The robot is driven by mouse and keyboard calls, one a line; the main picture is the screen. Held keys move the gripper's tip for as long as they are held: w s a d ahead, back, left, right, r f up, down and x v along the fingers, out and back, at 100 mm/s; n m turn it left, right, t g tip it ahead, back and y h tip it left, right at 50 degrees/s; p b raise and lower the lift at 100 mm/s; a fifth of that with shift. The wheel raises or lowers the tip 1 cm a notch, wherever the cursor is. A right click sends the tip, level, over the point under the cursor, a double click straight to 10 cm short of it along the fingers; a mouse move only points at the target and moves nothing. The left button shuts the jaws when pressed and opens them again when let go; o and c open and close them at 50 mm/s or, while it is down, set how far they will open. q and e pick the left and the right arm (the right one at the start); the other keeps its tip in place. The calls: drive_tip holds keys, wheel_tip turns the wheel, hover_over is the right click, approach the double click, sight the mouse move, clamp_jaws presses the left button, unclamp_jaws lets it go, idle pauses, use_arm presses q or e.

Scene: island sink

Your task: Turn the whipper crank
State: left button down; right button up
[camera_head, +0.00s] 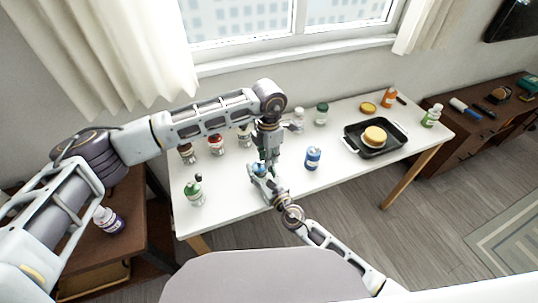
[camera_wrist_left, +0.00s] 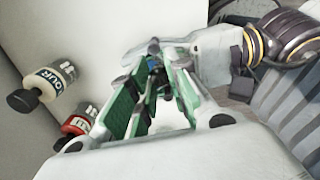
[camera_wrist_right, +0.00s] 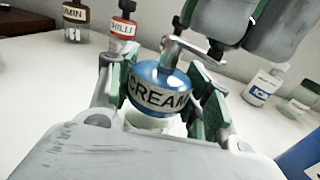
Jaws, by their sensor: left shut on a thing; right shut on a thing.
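The whipper (camera_wrist_right: 158,92) has a round blue body labelled CREAM and a white lower part, and stands upright on the white table. It also shows in the head view (camera_head: 259,169), partly covered by my grippers. Its grey metal crank (camera_wrist_right: 177,50) sticks up from the top. My right gripper (camera_wrist_right: 160,95) is shut around the body, one green-padded finger on each side. My left gripper (camera_wrist_left: 152,68) comes down from above and is shut at the crank. Its fingers hide most of the grip.
Several spice bottles stand close behind, including the red-labelled one (camera_head: 216,145). A green-labelled bottle (camera_head: 194,192) stands at front left and a blue jar (camera_head: 313,158) to the right. A black pan (camera_head: 351,141) holds a round yellow item (camera_head: 375,136).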

use_arm(q)
drive_tip(key=shift+s+a+m, duration=0.15)
drive_tip(key=shift+s+m, duration=0.05)
drive_tip(key=shift+m, duration=0.55)
drive_tip(key=shift+s+a+m, duration=0.1)
drive_tip(key=shift+s+m, duration=0.05)
drive_tip(key=shift+m, duration=0.6)
drive_tip(key=c, duration=1.3)
unclamp_jaws()
drive_tip(key=shift+r, duration=0.1)
wheel_tip(320, 180, up, 12)
